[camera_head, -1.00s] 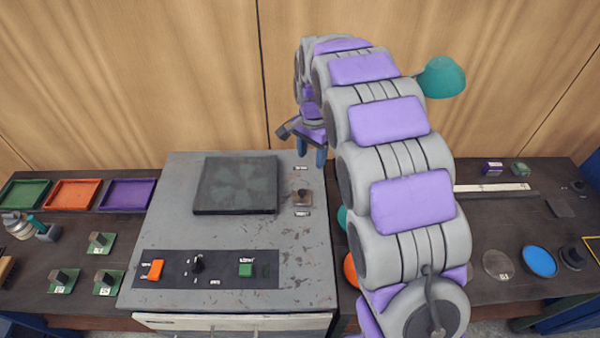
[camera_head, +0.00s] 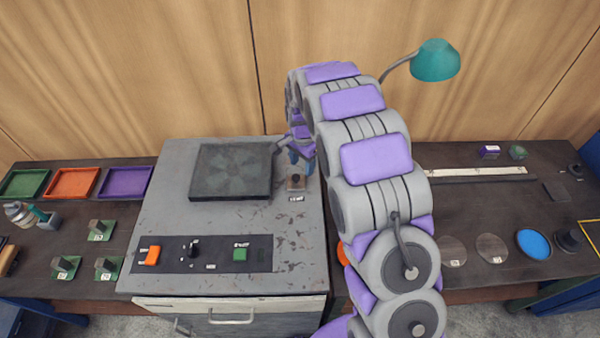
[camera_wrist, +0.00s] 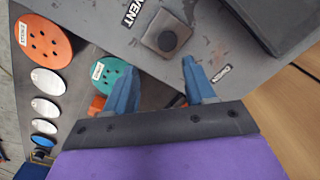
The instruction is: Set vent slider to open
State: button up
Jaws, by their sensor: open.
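A white "VENT" label (camera_wrist: 133,12) lies on one side and another small label (camera_wrist: 223,74), hard to read, on the other. My gripper (camera_wrist: 161,63) is open, with two blue fingers and nothing between them. The fingertips are close to the knob's plate; contact cannot be told. In the head view my gripper (camera_head: 301,162) is just behind the slider.
A front control strip (camera_head: 202,254) holds an orange switch, a dial and a green button. Discs, including an orange one (camera_wrist: 38,38) and a teal one (camera_wrist: 113,77), lie beside the machine.

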aim_at(295, 176)
jog(key=a+f, duration=0.2)
jog(key=f, duration=0.1)
jog(key=a+f, duration=0.1)
jog(key=f, duration=0.1)
jog(key=shift+a+f, duration=0.15)
jog(key=shift+a, duration=0.15)
jog(key=shift+d, duration=1.2)
jog(key=shift+c, duration=0.4)
jog(key=shift+d, duration=0.2)
jog(key=shift+c, duration=0.8)
jog(key=shift+a, duration=0.3)
jog(key=c, duration=0.3)
jog(key=shift+s+a, duration=0.1)
jog(key=shift+a, duration=0.5)
jog(key=c, duration=0.3)
jog(key=shift+c, duration=0.7)
jog(key=shift+d, duration=0.15)
grip_shut()
